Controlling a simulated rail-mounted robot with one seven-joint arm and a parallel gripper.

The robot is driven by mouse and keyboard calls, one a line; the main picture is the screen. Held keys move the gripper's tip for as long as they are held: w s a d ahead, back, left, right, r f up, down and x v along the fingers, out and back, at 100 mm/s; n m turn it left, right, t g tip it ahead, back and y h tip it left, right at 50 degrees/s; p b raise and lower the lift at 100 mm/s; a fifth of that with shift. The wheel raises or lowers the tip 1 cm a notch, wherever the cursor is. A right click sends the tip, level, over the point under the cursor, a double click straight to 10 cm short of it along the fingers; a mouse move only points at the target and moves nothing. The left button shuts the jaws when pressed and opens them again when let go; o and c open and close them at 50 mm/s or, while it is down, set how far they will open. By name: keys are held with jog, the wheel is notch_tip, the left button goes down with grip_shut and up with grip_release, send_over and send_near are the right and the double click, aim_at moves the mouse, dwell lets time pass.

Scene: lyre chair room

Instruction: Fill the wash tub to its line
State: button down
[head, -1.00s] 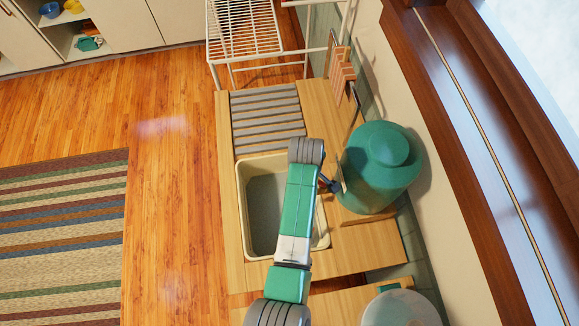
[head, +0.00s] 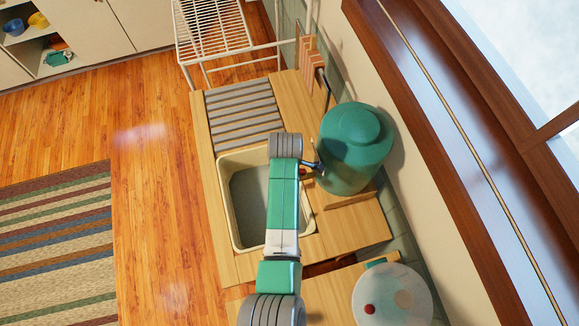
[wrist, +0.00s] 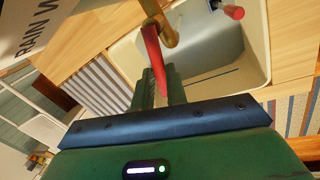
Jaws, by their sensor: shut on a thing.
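The cream wash tub (head: 224,205) is set in the wooden counter, partly covered by my arm in the head view. In the wrist view its inside (wrist: 255,55) shows a thin dark line; I cannot tell the water level. A green tank (head: 352,150) stands right of the tub. A brass tap (wrist: 165,32) with a red lever (wrist: 152,48) is close in front of my gripper (wrist: 160,88). My gripper is shut on the red lever, whose lower end lies between the fingers. In the head view the wrist hides most of this contact.
A grey slatted drainboard (head: 240,115) lies behind the tub, with a white wire rack (head: 215,35) beyond. A red-ended thing (wrist: 233,12) shows at the tub's far side. A round pale lid-like thing (head: 400,300) is at the bottom right. Open floor lies left.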

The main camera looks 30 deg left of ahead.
jog(key=shift+r, duration=0.1)
jog(key=c, duration=1.4)
grip_release()
notch_tip(320, 180, up, 8)
jog(key=s, duration=0.1)
jog(key=shift+s+d+f, duration=0.15)
jog(key=shift+d+f, duration=0.05)
jog(key=shift+d, duration=0.15)
dwell(5.3)
